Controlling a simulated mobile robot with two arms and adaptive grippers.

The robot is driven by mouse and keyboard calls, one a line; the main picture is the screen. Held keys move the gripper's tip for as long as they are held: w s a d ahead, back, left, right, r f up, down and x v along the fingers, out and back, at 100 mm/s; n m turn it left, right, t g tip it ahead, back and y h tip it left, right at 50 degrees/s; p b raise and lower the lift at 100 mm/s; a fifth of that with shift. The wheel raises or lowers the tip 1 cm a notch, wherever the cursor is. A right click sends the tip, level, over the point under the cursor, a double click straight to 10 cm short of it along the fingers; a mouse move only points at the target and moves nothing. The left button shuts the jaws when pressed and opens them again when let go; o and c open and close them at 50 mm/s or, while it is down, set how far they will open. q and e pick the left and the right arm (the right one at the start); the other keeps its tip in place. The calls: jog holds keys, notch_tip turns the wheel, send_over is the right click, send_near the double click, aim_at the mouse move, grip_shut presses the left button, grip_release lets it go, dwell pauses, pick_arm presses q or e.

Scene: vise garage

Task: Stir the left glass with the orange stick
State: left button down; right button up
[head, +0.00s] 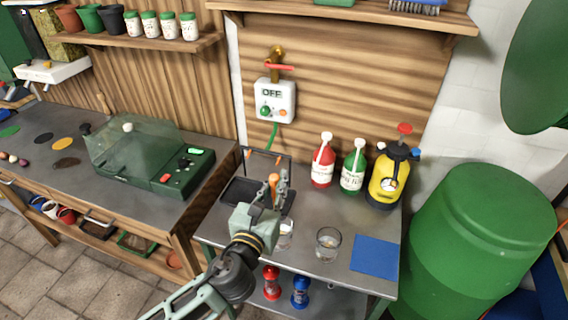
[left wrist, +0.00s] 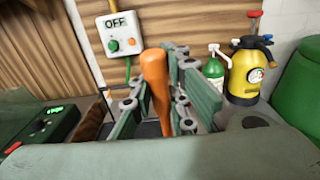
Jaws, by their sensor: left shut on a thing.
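The orange stick (head: 273,183) is upright between the fingers of my left gripper (head: 278,192), which is shut on it. In the left wrist view the stick (left wrist: 155,85) stands between the green finger pads of the gripper (left wrist: 158,105). The left glass (head: 285,236) is partly hidden behind my gripper, on the metal table. The right glass (head: 328,243) stands clear to its right. The stick's lower end is hidden, so I cannot tell whether it is in a glass. My right gripper is not in view.
A dark tray with a rack (head: 240,190) lies left of the gripper. Red (head: 323,162) and green (head: 353,168) bottles and a yellow sprayer (head: 387,180) stand at the back. A blue mat (head: 375,257) lies at right. A control box reading OFF (head: 275,100) is on the wall.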

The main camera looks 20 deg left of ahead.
pick_arm(q)
jog(key=w+f+b, duration=0.3)
jog(key=f+b, duration=0.8)
jog(key=shift+w+d+f+b, duration=0.2)
jog(key=shift+f+b, duration=0.15)
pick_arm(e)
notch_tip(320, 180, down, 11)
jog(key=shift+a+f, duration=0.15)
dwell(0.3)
pick_arm(q)
jog(key=shift+r, duration=0.1)
